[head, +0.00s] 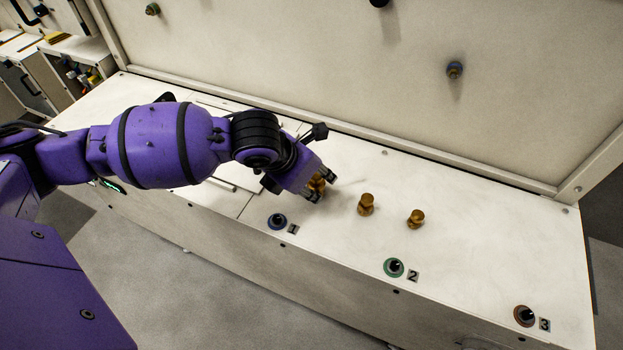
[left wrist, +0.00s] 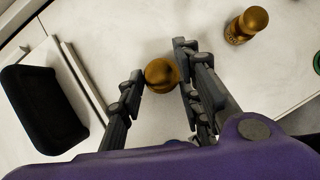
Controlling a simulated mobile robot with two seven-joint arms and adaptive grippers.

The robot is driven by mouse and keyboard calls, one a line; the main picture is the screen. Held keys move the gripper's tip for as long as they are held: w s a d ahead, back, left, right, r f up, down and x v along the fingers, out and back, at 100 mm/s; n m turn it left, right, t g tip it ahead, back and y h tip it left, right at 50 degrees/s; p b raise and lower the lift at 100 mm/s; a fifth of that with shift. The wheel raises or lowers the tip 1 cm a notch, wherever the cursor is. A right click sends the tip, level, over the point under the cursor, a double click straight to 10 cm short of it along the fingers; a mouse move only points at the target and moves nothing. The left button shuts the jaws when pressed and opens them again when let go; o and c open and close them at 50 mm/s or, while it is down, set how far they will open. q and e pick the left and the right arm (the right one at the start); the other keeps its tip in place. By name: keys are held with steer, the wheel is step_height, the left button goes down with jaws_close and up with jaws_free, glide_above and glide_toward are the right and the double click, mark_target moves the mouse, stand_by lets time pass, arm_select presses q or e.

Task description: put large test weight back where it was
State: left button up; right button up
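A brass knobbed test weight (left wrist: 162,73) stands between the fingertips of my left gripper (left wrist: 160,80) in the left wrist view. The right-hand finger is close against it, and a narrow gap shows at the left-hand finger. In the head view this weight (head: 317,183) is partly hidden by my left gripper (head: 315,184), low over the white bench top. Two more brass weights stand to its right, a middle one (head: 366,204) and a right one (head: 416,218). Which is the large one I cannot tell for certain. My right gripper is not in view.
The white bench (head: 470,260) has a blue-ringed knob (head: 277,222), a green-ringed knob (head: 394,268) marked 2 and an orange-ringed knob (head: 524,316) marked 3 along its front. A tall pale panel (head: 420,110) rises behind. Bench space right of the weights is clear.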

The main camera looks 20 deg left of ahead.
arm_select(q)
steer(key=shift+o, duration=1.2)
steer(key=shift+r, duration=0.1)
steer(key=p+v, duration=0.2)
steer(key=v, duration=1)
steer(key=shift+p, duration=0.4)
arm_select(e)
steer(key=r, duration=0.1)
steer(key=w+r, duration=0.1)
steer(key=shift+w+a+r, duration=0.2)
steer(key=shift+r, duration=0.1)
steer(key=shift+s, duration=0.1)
